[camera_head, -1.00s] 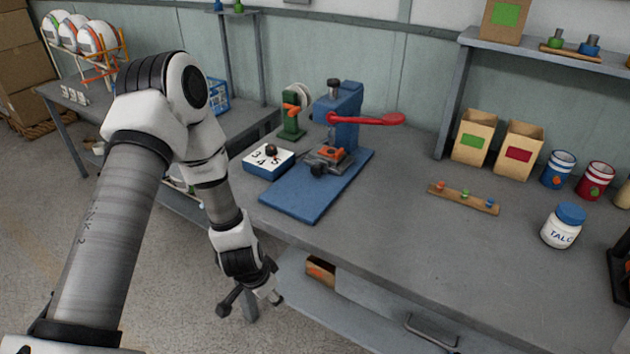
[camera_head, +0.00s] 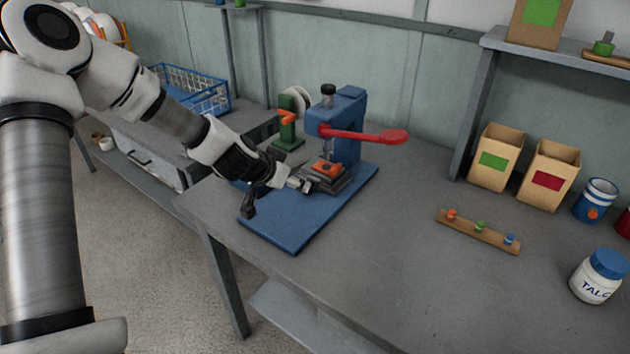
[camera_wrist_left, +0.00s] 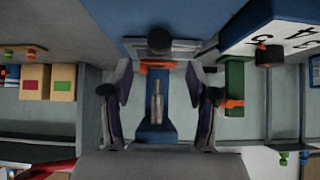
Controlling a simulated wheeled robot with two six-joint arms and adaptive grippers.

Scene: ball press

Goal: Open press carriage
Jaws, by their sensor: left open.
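The blue press (camera_head: 347,125) stands on its blue base plate (camera_head: 285,225), with a red lever (camera_head: 365,136) reaching right. The carriage (camera_head: 337,184), a dark block with an orange part (camera_head: 327,169) on top, sits under the ram. My left gripper (camera_head: 303,183) is at the carriage's near left side, above the plate. In the left wrist view the gripper (camera_wrist_left: 160,80) is open, its two fingers apart on either side of the carriage's dark round knob (camera_wrist_left: 160,41). I cannot tell whether the fingers touch the carriage. My right gripper is not in view.
A green stand (camera_head: 288,125) with a white reel is behind the press. A numbered white-and-blue box (camera_wrist_left: 275,25) shows beside the carriage in the wrist view. A peg rack (camera_head: 478,231), talc jar (camera_head: 599,277) and cartons (camera_head: 497,158) are to the right. The bench middle is clear.

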